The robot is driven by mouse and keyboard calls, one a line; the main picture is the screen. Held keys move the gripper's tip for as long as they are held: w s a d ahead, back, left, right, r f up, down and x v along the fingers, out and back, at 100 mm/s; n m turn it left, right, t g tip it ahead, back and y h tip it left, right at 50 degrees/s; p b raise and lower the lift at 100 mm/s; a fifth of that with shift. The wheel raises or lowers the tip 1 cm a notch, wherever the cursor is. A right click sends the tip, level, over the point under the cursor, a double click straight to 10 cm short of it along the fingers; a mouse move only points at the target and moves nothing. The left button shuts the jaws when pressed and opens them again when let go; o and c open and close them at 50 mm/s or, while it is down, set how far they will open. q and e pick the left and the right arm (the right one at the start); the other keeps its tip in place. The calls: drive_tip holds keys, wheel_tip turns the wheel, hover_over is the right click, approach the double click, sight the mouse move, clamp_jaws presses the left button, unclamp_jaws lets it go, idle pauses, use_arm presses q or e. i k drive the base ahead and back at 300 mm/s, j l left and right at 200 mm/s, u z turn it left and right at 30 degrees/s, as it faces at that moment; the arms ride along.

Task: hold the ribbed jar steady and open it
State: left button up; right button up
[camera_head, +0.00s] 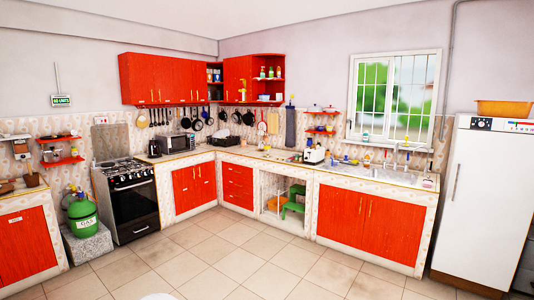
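I cannot make out the ribbed jar in the head view. Several small bottles and containers stand on the tiled counter (262,155) and on the wall shelves, but they are too small to tell apart. Neither of my grippers is in view, and neither arm shows.
A stove (130,198) stands at the left beside a green gas cylinder (84,218). A sink (392,175) lies under the window (393,98). A white fridge (482,205) stands at the right. Pans hang on the back wall. The tiled floor (235,260) in front is clear.

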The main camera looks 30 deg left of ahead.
sight(266, 152)
drive_tip(key=i+j+u, duration=0.3)
drive_tip(key=i+j, duration=0.15)
drive_tip(key=i+j+u, duration=0.35)
drive_tip(key=i, duration=0.2)
drive_tip(key=i+j+u, duration=0.15)
drive_tip(key=i+u, duration=0.15)
drive_tip(key=i, duration=0.2)
drive_tip(key=i+u, duration=0.35)
drive_tip(key=i, duration=3.1)
drive_tip(key=i+z, duration=0.2)
drive_tip(key=i, duration=0.25)
drive_tip(key=i+j+z, duration=0.2)
drive_tip(key=i, duration=0.2)
drive_tip(key=i+j+z, duration=0.2)
drive_tip(key=i, duration=0.25)
drive_tip(key=i+j+z, duration=1.25)
drive_tip(key=j, duration=0.45)
drive_tip(key=i+j+z, duration=0.3)
drive_tip(key=j, duration=0.15)
